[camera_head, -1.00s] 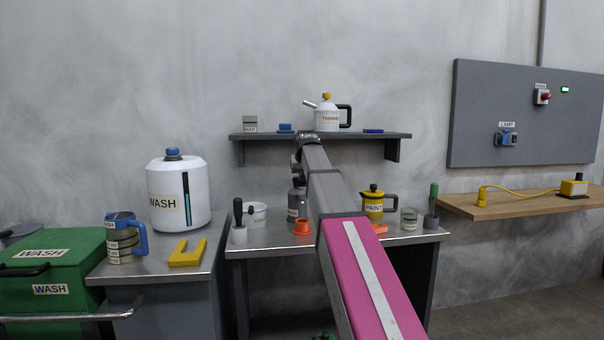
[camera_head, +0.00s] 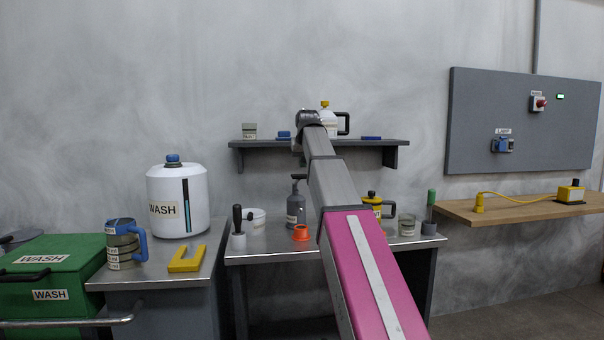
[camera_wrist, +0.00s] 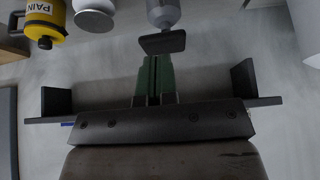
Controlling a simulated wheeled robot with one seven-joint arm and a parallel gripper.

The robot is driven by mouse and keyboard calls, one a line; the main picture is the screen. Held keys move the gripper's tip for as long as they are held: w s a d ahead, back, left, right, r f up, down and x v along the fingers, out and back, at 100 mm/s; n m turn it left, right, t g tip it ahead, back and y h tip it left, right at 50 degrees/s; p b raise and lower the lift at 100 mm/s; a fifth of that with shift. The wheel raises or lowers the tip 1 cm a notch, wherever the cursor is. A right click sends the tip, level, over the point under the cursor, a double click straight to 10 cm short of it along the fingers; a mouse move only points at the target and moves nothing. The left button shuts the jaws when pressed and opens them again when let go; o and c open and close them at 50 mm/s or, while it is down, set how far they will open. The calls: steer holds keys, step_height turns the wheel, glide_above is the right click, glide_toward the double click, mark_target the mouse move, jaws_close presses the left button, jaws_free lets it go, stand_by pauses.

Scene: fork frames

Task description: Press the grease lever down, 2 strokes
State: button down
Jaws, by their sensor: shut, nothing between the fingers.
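A grey pump bottle (camera_head: 296,208) stands upright on the metal bench, left of my arm. Its dark flat lever head (camera_head: 299,177) sits on top and is raised above the body. In the wrist view, which is upside down, the bottle (camera_wrist: 163,12) and its lever head (camera_wrist: 162,42) lie just beyond my fingertips. My gripper (camera_wrist: 154,60) is shut and empty, its green fingers together beside the lever head in the picture. I cannot tell whether they touch it. In the head view my arm hides the fingers.
An orange funnel-like piece (camera_head: 301,232), a white tub (camera_head: 256,217) and a yellow PAINT pot (camera_head: 372,208) stand close by on the bench. A wall shelf (camera_head: 250,143) with a white pot (camera_head: 328,118) is above. Yellow U-shaped piece (camera_head: 187,260) lies at left.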

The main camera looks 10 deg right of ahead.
steer(key=v, duration=0.3)
steer(key=shift+s, duration=0.15)
stand_by(0.6)
step_height(320, 180, up, 8)
steer(key=g, duration=0.3)
glide_above(299, 175)
steer(key=s, duration=0.2)
steer(key=shift+f, duration=0.3)
steer(key=shift+f, duration=0.1)
steer(key=x, duration=0.9)
steer(key=s+x, duration=0.1)
steer(key=x, duration=0.3)
steer(key=shift+f, duration=0.5)
